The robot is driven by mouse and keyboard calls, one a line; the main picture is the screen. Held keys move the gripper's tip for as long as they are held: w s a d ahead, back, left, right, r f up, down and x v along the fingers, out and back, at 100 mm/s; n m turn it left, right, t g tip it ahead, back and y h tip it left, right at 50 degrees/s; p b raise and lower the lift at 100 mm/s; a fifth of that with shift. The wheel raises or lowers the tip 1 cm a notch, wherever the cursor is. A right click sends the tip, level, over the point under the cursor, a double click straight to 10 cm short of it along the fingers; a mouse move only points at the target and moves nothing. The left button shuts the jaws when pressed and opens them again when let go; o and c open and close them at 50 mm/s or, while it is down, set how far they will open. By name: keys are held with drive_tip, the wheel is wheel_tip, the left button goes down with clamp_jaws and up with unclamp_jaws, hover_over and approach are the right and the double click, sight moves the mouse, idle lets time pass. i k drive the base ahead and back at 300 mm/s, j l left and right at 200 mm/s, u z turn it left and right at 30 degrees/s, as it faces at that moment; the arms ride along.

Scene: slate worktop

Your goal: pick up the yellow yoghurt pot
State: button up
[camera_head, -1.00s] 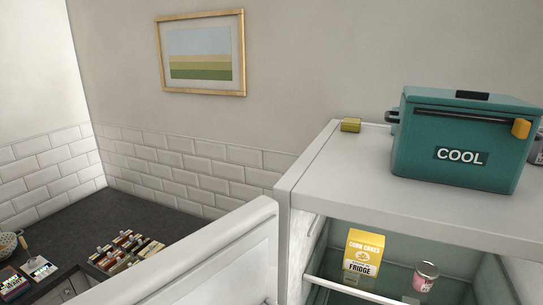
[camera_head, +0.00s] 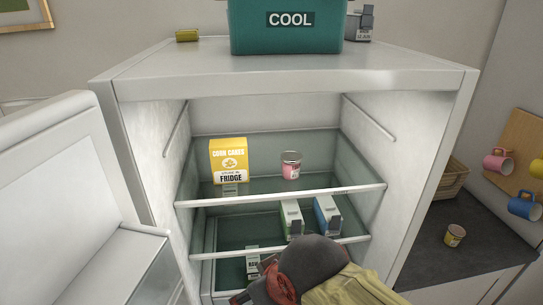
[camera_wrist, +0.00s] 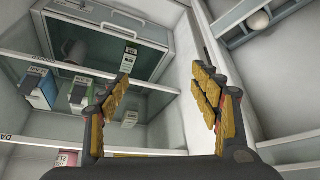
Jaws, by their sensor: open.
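A small yellowish pot (camera_head: 454,236) with a dark label stands on the dark worktop right of the fridge in the head view; it looks like the yoghurt pot, though its print is too small to read. My gripper (camera_wrist: 165,100) is open and empty, its yellow-padded fingers spread wide in the wrist view. In the head view my arm is low in front of the open fridge, left of the pot and well apart from it. The pot does not show in the wrist view.
The open fridge (camera_head: 282,87) holds a yellow corn cakes box (camera_head: 229,160), a pink can (camera_head: 291,166) and several cartons. Its door (camera_head: 62,185) stands open at left. A teal cool box (camera_head: 286,38) is on top. A basket (camera_head: 451,180) and hanging mugs (camera_head: 497,161) are near the pot.

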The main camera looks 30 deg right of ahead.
sight(456, 232)
drive_tip(key=z, duration=2.45)
drive_tip(key=i+l+u, duration=0.15)
drive_tip(key=l+u, duration=0.15)
drive_tip(key=i+l+u, duration=0.1)
drive_tip(key=l+u, duration=0.5)
drive_tip(key=l, duration=0.2)
drive_tip(key=i, duration=0.05)
